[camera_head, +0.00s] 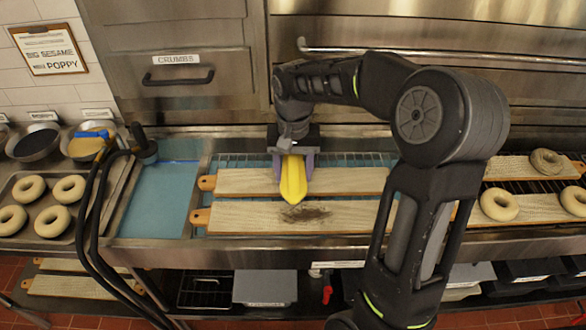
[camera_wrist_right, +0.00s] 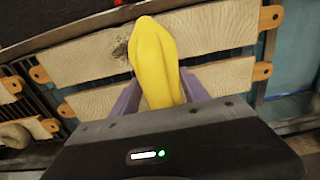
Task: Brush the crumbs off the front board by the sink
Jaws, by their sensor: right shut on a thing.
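The front board (camera_head: 245,216), pale with an orange handle at its left end, lies beside the blue sink (camera_head: 160,200). A dark patch of crumbs (camera_head: 306,213) lies near its middle. My right gripper (camera_head: 293,165) is shut on a long yellow tool (camera_head: 293,182) above the rear board (camera_head: 235,181), its tip just behind the crumbs. I cannot see bristles or whether it touches a board. In the right wrist view the yellow tool (camera_wrist_right: 155,60) stands between the fingers, with the crumbs (camera_wrist_right: 121,50) on the front board (camera_wrist_right: 200,35) beside its tip. My left gripper is out of view.
Bagels lie on a tray (camera_head: 50,232) at the left and on boards at the right (camera_head: 500,203). Black hoses (camera_head: 90,215) bend over the sink's left edge. A drawer marked CRUMBS (camera_head: 178,80) is behind. My right arm covers the boards' right ends.

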